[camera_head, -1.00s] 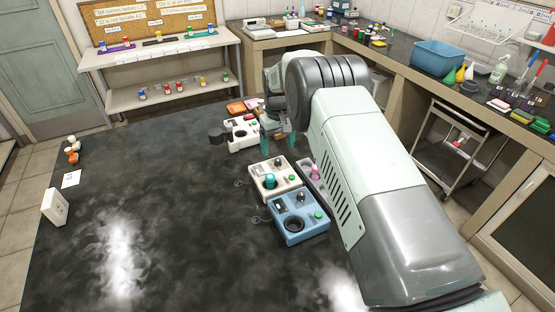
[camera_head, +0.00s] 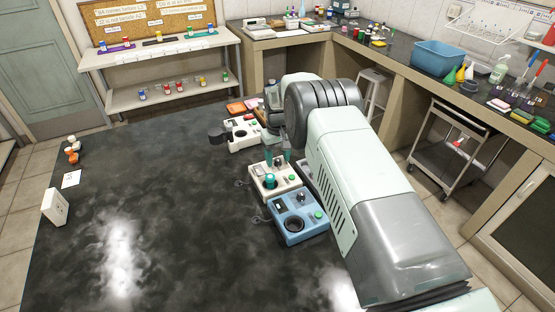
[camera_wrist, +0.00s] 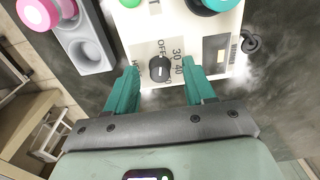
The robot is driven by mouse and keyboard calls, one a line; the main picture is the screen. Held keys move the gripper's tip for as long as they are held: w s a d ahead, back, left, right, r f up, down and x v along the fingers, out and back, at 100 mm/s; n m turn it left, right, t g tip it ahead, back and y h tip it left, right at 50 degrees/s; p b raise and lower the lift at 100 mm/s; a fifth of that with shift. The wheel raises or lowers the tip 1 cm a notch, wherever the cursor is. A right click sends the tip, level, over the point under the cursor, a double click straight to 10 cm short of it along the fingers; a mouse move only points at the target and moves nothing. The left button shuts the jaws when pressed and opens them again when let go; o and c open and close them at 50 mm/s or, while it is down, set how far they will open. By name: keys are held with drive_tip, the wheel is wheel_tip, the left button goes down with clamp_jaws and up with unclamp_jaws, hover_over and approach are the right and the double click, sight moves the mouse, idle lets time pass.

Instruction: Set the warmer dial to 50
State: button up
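The warmer is a cream box (camera_head: 290,182) with a teal round piece and a green button, near the middle of the dark table. In the wrist view its black dial (camera_wrist: 158,68) has OFF, 30 and 40 printed around it. I cannot make out a 50 mark or read the dial's setting. My gripper (camera_head: 278,158) is over the far side of the box. In the wrist view my gripper (camera_wrist: 160,72) is open, its teal fingers on either side of the dial with gaps showing. The head view does not show the dial clearly.
A blue box (camera_head: 283,228) with a dark round recess stands just in front of the warmer. A white device (camera_head: 238,141) stands behind it. A grey unit (camera_wrist: 82,38) with a pink knob (camera_wrist: 37,12) lies beside it. The table's left half is mostly clear.

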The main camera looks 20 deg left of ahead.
drive_tip(key=c, duration=0.8)
drive_tip(key=shift+o, duration=0.2)
drive_tip(key=m, duration=0.4)
drive_tip(key=shift+m, duration=0.3)
drive_tip(key=m, duration=0.6)
drive_tip(key=shift+m, duration=0.7)
